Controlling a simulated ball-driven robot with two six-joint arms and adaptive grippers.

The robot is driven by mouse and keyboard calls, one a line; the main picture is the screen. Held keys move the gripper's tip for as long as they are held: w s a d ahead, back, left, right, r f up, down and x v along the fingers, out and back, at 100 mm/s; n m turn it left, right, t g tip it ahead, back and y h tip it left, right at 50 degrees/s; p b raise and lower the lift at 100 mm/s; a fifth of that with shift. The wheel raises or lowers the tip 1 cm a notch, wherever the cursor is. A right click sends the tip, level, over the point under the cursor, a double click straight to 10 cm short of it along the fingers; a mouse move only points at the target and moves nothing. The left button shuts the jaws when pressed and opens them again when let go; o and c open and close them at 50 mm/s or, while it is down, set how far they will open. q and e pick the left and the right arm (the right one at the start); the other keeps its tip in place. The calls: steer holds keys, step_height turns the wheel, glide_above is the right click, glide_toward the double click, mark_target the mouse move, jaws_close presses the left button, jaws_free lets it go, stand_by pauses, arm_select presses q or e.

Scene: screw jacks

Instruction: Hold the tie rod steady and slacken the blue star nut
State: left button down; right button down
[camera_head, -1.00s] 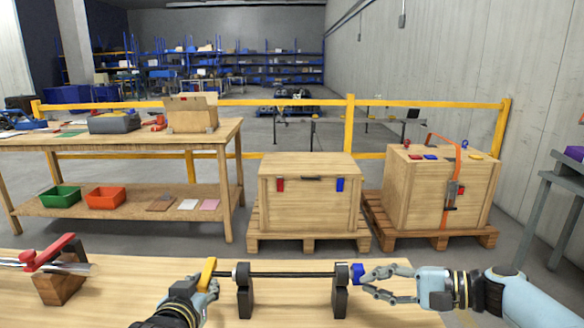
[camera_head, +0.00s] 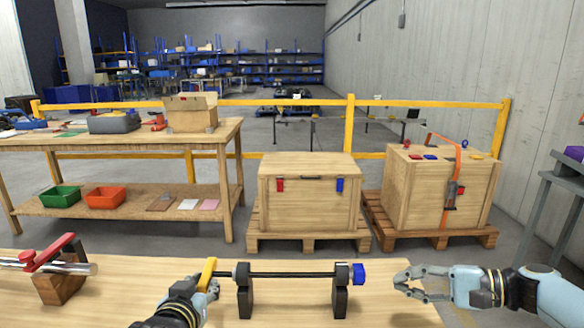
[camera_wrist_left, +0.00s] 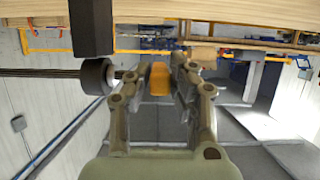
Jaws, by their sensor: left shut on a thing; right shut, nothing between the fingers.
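The dark tie rod (camera_head: 292,275) lies level across two black upright supports on the near table, with a yellow handle (camera_head: 208,270) at its left end and the blue star nut (camera_head: 360,274) at its right end. My left gripper (camera_head: 212,289) is shut on the yellow handle. In the left wrist view, the yellow handle (camera_wrist_left: 160,80) shows between the fingers, with the rod (camera_wrist_left: 40,72) running off left past a round dark collar (camera_wrist_left: 95,76). My right gripper (camera_head: 402,281) is shut and empty, to the right of the blue nut and apart from it.
A wooden block with a red-handled clamp and a metal bar (camera_head: 62,275) stands at the left of the near table (camera_head: 120,290). The table top is clear around the supports. Beyond it stand a wooden workbench (camera_head: 225,135) and two crates on pallets (camera_head: 310,240).

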arm_select(q)
steer(key=c, duration=1.1)
jaws_free()
steer(key=shift+s, duration=0.15)
